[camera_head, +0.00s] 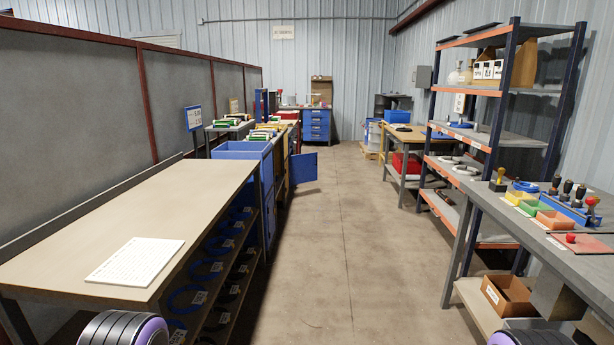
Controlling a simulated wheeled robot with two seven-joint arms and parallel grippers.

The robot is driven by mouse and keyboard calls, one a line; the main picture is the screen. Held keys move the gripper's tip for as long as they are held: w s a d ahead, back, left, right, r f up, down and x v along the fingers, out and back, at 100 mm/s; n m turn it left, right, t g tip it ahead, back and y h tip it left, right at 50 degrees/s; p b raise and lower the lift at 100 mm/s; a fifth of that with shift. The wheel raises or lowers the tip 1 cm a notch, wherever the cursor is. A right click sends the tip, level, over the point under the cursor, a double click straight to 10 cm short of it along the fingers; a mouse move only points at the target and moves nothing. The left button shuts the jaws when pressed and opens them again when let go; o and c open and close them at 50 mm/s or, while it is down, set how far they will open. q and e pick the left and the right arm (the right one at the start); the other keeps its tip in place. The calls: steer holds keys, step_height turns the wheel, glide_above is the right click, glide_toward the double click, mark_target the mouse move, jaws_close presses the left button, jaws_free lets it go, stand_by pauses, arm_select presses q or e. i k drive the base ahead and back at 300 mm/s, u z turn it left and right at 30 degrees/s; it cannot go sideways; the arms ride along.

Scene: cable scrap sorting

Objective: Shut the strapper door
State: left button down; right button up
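A blue door panel (304,168) stands swung open into the aisle, in the middle distance left of centre. It sticks out to the right from the row of benches and cabinets on the left. I take it to be the strapper door; the body it hangs on is mostly hidden by nearer cabinets and too small to make out. Neither gripper is in view. Only rounded black and purple parts, apparently of my own arms, show at the bottom left and bottom right edges, far from the door.
A long bench (120,215) with a white sheet (135,260) runs along the left. Blue drawers (317,125) stand at the far end. On the right are an orange-and-blue shelf rack (484,145) and a grey bench (545,225) with stamps. The concrete aisle (345,240) between is clear.

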mark_target(303, 168)
steer(key=u, duration=0.05)
steer(key=i, duration=4.15)
steer(key=z, duration=0.1)
steer(key=i, duration=2.6)
steer(key=z, duration=0.25)
steer(key=i, duration=2.7)
steer(key=z, duration=0.15)
